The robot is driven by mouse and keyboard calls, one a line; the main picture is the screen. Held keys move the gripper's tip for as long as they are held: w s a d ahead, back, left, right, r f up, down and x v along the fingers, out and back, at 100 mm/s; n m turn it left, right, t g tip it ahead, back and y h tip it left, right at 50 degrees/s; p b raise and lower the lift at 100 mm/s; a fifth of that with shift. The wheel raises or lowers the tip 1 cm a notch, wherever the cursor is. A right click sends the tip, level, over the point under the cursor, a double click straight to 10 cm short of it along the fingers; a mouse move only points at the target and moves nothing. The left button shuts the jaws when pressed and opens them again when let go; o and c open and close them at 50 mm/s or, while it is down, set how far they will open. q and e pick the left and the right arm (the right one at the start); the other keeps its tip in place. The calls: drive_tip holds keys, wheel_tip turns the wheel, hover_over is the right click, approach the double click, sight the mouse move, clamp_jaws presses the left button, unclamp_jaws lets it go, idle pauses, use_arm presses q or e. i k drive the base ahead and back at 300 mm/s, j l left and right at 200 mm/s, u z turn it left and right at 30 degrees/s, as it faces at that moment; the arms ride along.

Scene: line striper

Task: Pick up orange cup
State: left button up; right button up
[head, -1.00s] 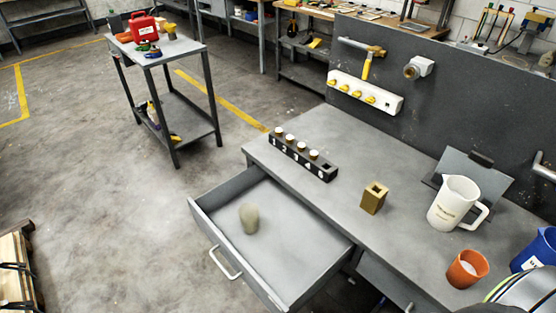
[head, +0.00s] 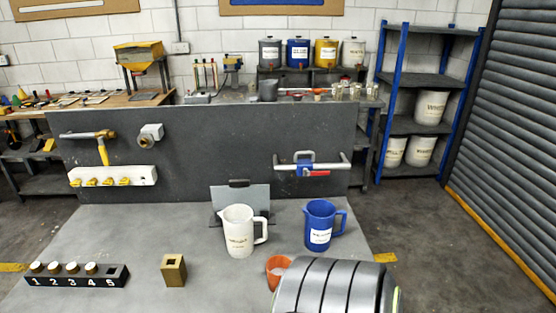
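The orange cup (head: 273,270) stands on the grey workbench in the head view, near the bottom middle. Its right and lower parts are hidden behind a ribbed silver part of my own arm.
A brass block with a square hole (head: 174,270) and a black numbered rack (head: 77,275) with several white-topped pieces stand on the bench to the left. A dark back panel (head: 225,145) closes off the bench behind. Bench surface between block and white jug is clear.

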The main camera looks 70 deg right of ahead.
sight(276, 265)
drive_tip(key=z, duration=2.2)
